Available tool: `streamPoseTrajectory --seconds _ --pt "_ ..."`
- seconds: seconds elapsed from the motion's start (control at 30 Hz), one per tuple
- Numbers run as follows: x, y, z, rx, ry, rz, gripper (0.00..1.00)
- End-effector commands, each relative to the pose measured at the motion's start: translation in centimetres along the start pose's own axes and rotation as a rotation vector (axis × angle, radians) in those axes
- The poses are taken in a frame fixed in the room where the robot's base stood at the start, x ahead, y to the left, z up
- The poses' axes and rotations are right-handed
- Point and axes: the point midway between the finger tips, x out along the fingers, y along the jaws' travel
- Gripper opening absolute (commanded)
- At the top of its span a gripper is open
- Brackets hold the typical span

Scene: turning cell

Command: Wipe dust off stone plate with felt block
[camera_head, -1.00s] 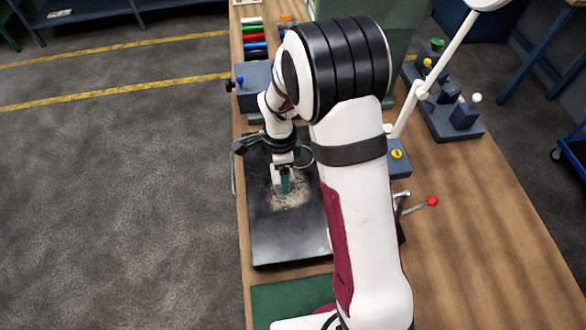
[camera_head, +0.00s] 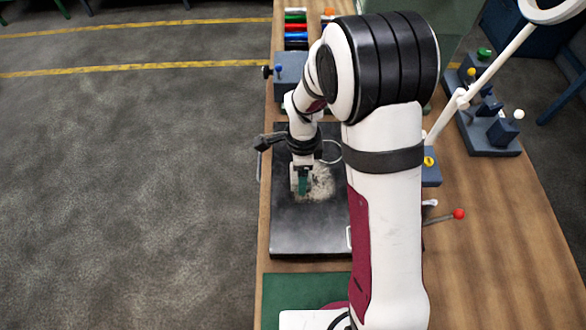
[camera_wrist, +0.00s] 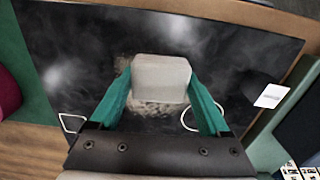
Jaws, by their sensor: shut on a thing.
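The black stone plate (camera_head: 300,232) lies on the wooden bench, with a pale, crumbly dust patch (camera_head: 321,184) near its middle. My gripper (camera_head: 302,184) is over the left side of this patch. In the wrist view its green fingers are shut on the light grey felt block (camera_wrist: 160,78), one on each side. The dust (camera_wrist: 124,84) shows beside and below the block; the rest of it is hidden behind the block. I cannot tell whether the block touches the plate. Whitish smears also show on the plate (camera_wrist: 245,60) in the wrist view.
A green mat (camera_head: 305,295) lies in front of the plate. A lever with a red knob (camera_head: 459,214) stands to the right. A blue-grey fixture (camera_head: 290,75) is behind the plate, and a lamp arm (camera_head: 490,68) rises at the right.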

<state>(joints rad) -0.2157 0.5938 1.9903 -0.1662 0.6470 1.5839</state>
Motion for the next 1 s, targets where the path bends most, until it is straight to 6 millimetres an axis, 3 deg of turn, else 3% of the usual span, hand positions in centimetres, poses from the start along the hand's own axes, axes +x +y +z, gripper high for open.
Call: streamPoseTrajectory --seconds 0.9,1.0 --pt "0.0 0.3 -8.3 0.002 0.0 0.0 0.28" --pt "0.0 1.4 -8.2 -0.001 0.0 0.002 0.28"
